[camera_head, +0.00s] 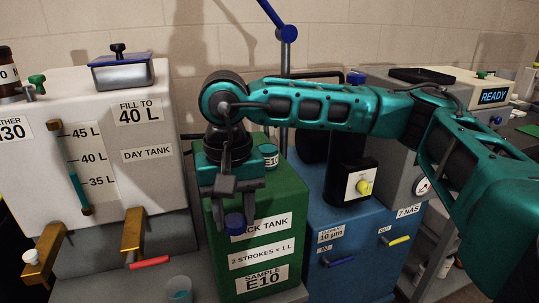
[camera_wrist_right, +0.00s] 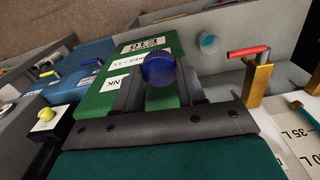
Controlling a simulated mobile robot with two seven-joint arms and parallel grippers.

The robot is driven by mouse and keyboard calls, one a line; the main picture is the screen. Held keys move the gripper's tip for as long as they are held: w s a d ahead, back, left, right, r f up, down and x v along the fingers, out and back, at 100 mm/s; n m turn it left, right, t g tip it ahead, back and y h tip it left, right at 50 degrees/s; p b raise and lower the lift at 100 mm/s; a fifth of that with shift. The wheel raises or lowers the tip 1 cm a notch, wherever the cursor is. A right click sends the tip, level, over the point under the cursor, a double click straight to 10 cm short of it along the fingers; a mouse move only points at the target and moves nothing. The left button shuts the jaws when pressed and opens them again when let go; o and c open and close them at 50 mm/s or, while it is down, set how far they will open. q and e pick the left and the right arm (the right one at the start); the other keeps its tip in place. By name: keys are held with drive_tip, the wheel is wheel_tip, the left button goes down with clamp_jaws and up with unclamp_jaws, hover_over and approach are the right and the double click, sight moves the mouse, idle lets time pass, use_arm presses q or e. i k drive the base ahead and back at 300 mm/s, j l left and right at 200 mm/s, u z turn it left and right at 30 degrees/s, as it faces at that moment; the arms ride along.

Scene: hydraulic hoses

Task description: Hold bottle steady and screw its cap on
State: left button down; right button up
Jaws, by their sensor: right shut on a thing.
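My right gripper (camera_head: 232,203) reaches down in front of the green cabinet and is shut on a small round blue cap (camera_head: 234,222). In the right wrist view the cap (camera_wrist_right: 158,70) sits between the fingertips (camera_wrist_right: 160,82). A clear, open-topped bottle (camera_head: 180,289) with teal liquid stands at the bottom edge of the head view, below and left of the cap, apart from it. The bottle's round mouth also shows in the right wrist view (camera_wrist_right: 208,42); its lower body is cut off or hard to make out. My left gripper is in neither view.
The green cabinet (camera_head: 277,274) stands close behind the gripper, with a small labelled teal jar (camera_head: 268,152) on top. The white day tank (camera_head: 105,92) has brass taps; one has a red handle (camera_head: 149,262) near the bottle. A blue cabinet (camera_head: 335,215) is at right.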

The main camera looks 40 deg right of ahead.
sight(267, 144)
drive_tip(key=k+l, duration=0.15)
drive_tip(key=l, duration=0.2)
drive_tip(key=k+l, duration=0.15)
drive_tip(key=l, duration=0.2)
drive_tip(key=k+l, duration=0.15)
drive_tip(key=l, duration=0.2)
drive_tip(key=k+l, duration=0.1)
drive_tip(key=l, duration=0.3)
